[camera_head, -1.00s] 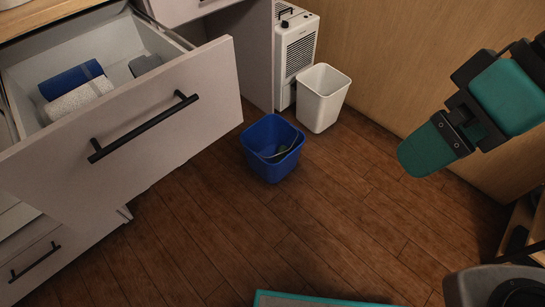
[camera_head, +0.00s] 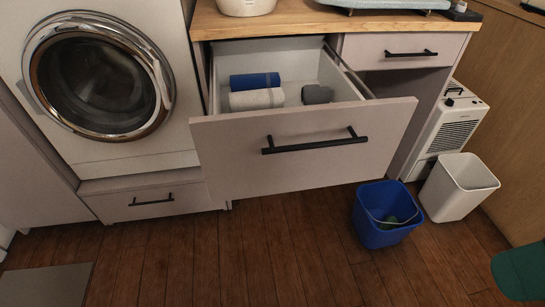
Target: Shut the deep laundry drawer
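The deep laundry drawer (camera_head: 235,157) is pulled out from under the wooden counter, with its pale front facing me and a black bar handle (camera_head: 314,145) across it. Inside lie a blue roll (camera_head: 255,80), a white roll (camera_head: 257,99) and a dark grey item (camera_head: 318,94). A teal part of my arm (camera_head: 522,272) shows at the lower right edge. My gripper's fingers are not visible, and nothing of mine touches the drawer.
A blue bucket (camera_head: 383,222) stands on the floor in front of the drawer's right end. A white bin (camera_head: 458,187) and a white appliance (camera_head: 449,125) are to its right. A washing machine (camera_head: 100,80) is at left. Floor before the drawer's left part is clear.

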